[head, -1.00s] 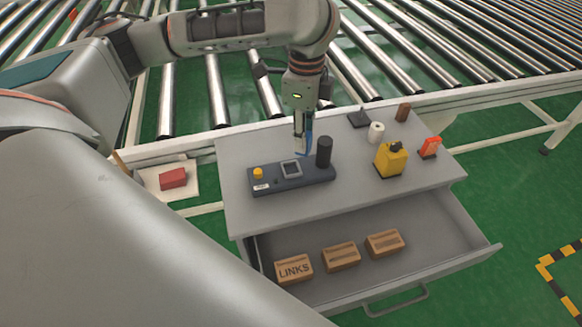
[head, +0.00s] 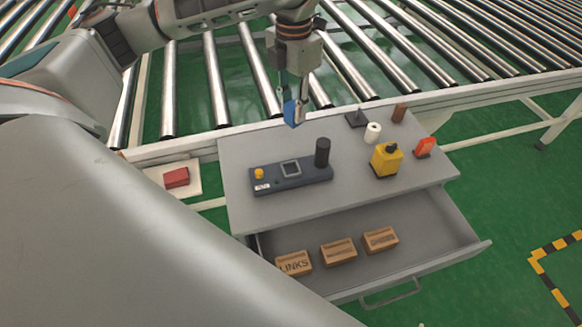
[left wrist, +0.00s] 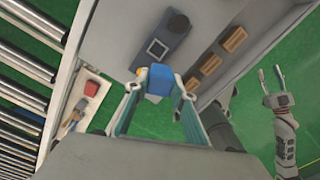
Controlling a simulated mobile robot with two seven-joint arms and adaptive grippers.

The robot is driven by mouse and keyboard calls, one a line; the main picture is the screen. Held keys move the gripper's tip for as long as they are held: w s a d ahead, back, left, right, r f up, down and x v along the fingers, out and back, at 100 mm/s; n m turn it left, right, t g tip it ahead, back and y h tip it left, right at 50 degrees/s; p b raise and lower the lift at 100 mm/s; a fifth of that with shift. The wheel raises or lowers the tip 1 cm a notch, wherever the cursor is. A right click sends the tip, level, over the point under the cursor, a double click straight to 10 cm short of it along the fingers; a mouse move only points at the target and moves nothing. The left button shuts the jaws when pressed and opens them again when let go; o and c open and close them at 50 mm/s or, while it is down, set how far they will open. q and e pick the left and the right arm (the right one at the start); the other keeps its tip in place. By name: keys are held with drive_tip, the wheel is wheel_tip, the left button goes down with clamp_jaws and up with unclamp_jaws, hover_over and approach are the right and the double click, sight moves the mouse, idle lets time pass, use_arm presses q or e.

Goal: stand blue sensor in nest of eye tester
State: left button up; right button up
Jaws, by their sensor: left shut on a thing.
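The blue sensor (head: 291,113) is held between the fingers of my left gripper (head: 294,122), in the air above the back edge of the grey bench top. In the left wrist view the sensor (left wrist: 161,76) shows blue with a pale lower end, between the fingers. The eye tester (head: 312,175) is a dark blue-grey block on the bench top, below the sensor and apart from it. It has a square, grey-rimmed nest (head: 291,169), a yellow button and a black upright cylinder. My right gripper (left wrist: 271,82) shows only in the left wrist view, with its fingers apart and empty.
A yellow container (head: 386,160), a white roll (head: 372,133), a brown block (head: 399,113) and an orange-red item (head: 425,147) stand on the bench's right side. The open drawer (head: 440,232) holds cardboard boxes. A roller conveyor (head: 400,75) runs behind.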

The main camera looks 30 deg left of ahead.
use_arm(q)
drive_tip(key=m, duration=0.2)
drive_tip(key=r+m, duration=0.1)
drive_tip(key=m, duration=0.1)
drive_tip(key=shift+w+a+p, duration=0.1)
drive_tip(key=shift+a+p, duration=0.2)
drive_tip(key=shift+a, duration=0.1)
drive_tip(key=shift+m, duration=0.3)
drive_tip(key=shift+f, duration=0.2)
hover_over(291, 171)
wheel_tip(291, 171, down, 20)
drive_tip(key=shift+r, duration=0.25)
drive_tip(key=o, duration=0.8)
drive_tip(key=shift+f, duration=0.15)
drive_tip(key=o, duration=0.3)
